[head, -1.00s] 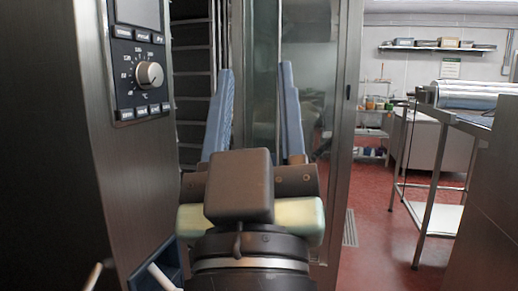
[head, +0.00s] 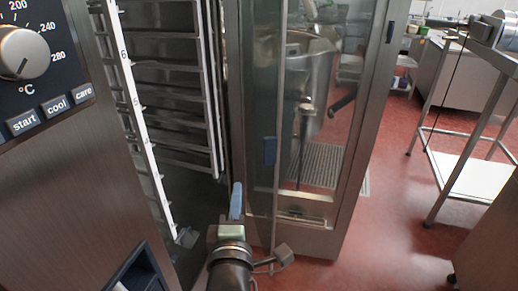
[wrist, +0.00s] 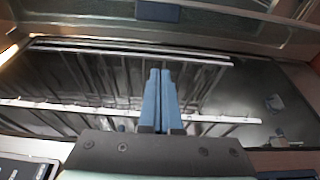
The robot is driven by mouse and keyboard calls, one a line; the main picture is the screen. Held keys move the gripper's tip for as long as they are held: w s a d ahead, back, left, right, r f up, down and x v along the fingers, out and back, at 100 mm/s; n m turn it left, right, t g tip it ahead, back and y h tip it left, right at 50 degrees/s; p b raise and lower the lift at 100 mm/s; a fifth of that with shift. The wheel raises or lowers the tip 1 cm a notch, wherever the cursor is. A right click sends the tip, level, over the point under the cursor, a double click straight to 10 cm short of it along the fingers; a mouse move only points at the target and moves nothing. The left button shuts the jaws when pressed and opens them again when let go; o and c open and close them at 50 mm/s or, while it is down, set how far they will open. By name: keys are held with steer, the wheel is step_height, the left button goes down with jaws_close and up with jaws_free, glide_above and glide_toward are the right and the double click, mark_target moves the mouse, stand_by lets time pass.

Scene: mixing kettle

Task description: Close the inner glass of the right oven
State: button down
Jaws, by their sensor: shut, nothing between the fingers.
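The oven stands at the left with its chamber open and its door (head: 368,120) swung out to the right. The inner glass (head: 258,80) is a tall greenish pane in front of the outer door glass. Its free edge seems to stand apart from the door, but I cannot tell how wide the gap is. A blue piece (head: 270,151) sits on the pane; a similar blue piece shows at the top of the wrist view (wrist: 157,11). My gripper (head: 237,190) is shut and empty, low between the chamber and the glass. Its blue fingers show together in the wrist view (wrist: 161,75).
The control panel (head: 40,70) is close at the left. A rack with rails (head: 165,90) fills the chamber. A steel table (head: 470,170) stands at the right. Red floor (head: 390,220) is clear between door and table.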

steer(key=w+d, duration=0.4)
steer(key=w, duration=0.6)
steer(key=shift+w, duration=0.2)
steer(key=shift+d, duration=0.1)
